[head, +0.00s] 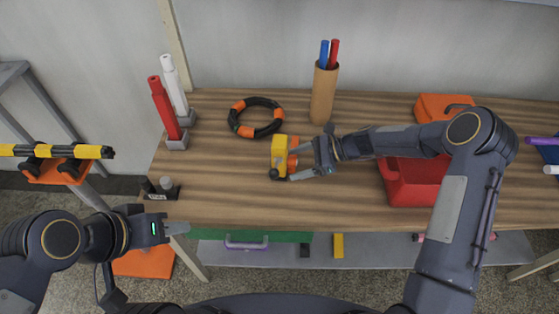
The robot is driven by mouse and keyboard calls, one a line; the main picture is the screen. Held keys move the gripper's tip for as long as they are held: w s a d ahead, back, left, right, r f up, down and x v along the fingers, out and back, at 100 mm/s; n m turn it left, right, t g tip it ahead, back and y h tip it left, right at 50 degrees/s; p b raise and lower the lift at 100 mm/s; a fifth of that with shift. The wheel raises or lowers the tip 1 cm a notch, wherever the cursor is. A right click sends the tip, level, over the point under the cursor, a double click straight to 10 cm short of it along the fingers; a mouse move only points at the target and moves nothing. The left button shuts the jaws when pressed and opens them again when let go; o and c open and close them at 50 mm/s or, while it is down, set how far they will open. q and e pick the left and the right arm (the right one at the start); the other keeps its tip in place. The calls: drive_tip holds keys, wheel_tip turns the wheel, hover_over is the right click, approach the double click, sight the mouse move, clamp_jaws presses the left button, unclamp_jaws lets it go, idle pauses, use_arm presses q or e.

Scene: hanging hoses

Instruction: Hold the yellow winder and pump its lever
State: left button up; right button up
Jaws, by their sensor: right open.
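The yellow winder (278,152) is on the wooden table near its middle, with an orange part on its right side and a dark part at its lower end. My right gripper (293,162) reaches in from the right and is open, with its fingers close to the winder's right side. I cannot tell whether they touch it. The lever cannot be made out clearly. My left gripper (182,228) is at the table's front left edge, away from the winder. Its fingers overlap in this view, so their opening does not show.
A black and orange ring (256,117) lies behind the winder. A brown cup (323,95) with red and blue sticks stands at the back. Red and white tubes (166,108) stand at the left. A red box (408,188) sits under my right arm. The front middle of the table is clear.

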use_arm(q)
drive_tip(key=shift+f+b, duration=0.65)
drive_tip(key=shift+f, duration=0.25)
use_arm(e)
drive_tip(key=shift+x, duration=1.9)
drive_tip(key=c, duration=0.9)
use_arm(q)
drive_tip(key=shift+c, duration=0.2)
